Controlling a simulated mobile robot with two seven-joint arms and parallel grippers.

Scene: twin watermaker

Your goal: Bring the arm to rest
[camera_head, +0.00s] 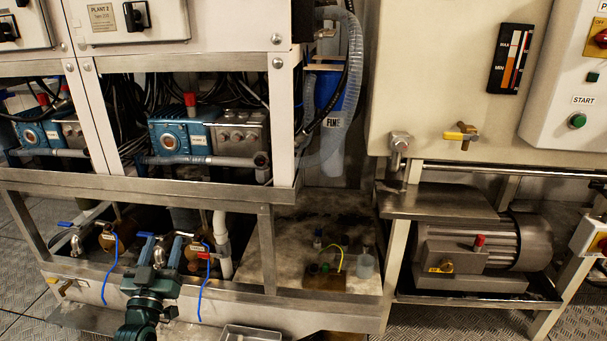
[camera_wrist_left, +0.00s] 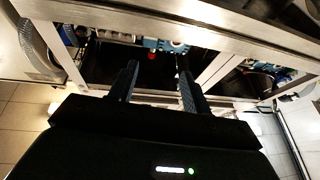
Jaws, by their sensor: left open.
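My left gripper (camera_head: 162,252) is at the lower left of the head view, in front of the lower bay of the metal frame. Its two dark fingers point away from me and stand apart with nothing between them. In the left wrist view the same gripper (camera_wrist_left: 156,80) shows both fingers spread, with a dark opening of the frame beyond. Whether the fingers touch anything behind them is hard to tell. My right gripper is in neither view.
The steel frame rail (camera_head: 150,190) runs above the gripper. Valves with blue levers and blue cables (camera_head: 206,285) are close around it. A tray (camera_head: 250,333) is at the bottom edge. A motor (camera_head: 485,245) stands at right.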

